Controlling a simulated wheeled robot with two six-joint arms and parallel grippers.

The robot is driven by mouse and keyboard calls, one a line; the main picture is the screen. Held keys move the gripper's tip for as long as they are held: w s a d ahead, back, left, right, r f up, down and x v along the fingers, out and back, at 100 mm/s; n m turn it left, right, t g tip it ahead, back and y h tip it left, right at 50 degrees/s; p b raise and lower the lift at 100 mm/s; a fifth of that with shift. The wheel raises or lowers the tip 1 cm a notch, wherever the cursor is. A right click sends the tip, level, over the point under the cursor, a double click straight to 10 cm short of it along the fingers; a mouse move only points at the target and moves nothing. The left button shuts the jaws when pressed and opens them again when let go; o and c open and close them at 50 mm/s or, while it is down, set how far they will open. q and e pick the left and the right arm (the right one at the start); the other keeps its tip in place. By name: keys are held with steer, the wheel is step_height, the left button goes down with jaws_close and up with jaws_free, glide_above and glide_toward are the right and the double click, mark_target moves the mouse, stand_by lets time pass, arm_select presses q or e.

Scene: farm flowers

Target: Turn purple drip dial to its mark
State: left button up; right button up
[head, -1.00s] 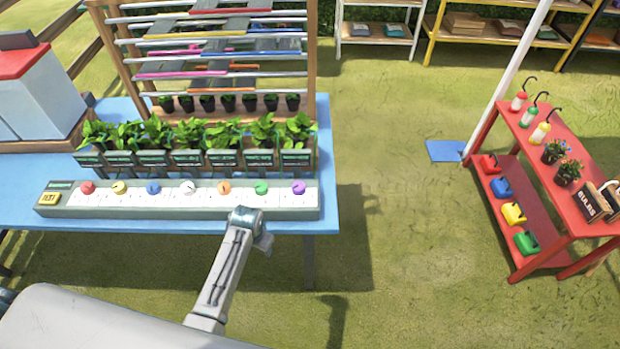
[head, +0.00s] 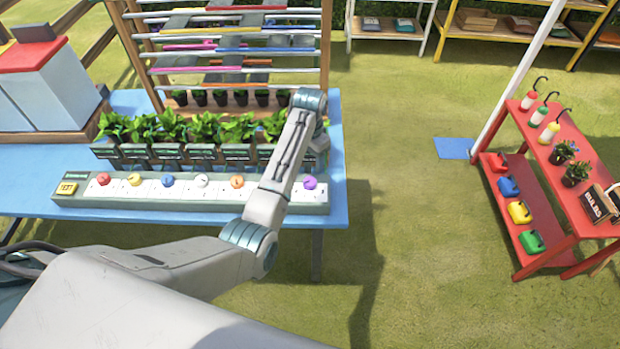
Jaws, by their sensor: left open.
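The purple drip dial (head: 310,183) is the rightmost knob on the long pale panel (head: 150,200) along the front edge of the blue table. Its top is in view, but I cannot make out its pointer or mark. My left arm reaches across the panel just left of the purple dial, with its wrist raised above the plants. My left gripper (head: 319,145) hangs below the wrist, mostly hidden by it, open and beyond the purple dial in the picture. I see no contact with the dial. My right gripper is out of view.
Red, yellow, blue, white and orange dials share the panel; my forearm covers the green one's place. A yellow button box (head: 70,187) sits at its left end. Potted plants (head: 200,130) and a barred rack stand behind. A red shelf table (head: 560,185) is at right, across open grass.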

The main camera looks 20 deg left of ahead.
mark_target(310, 181)
arm_select(q)
step_height(310, 181, down, 9)
steer(key=shift+r+p, duration=0.2)
steer(key=shift+p, duration=0.9)
steer(key=shift+f, duration=0.85)
steer(key=c, duration=1)
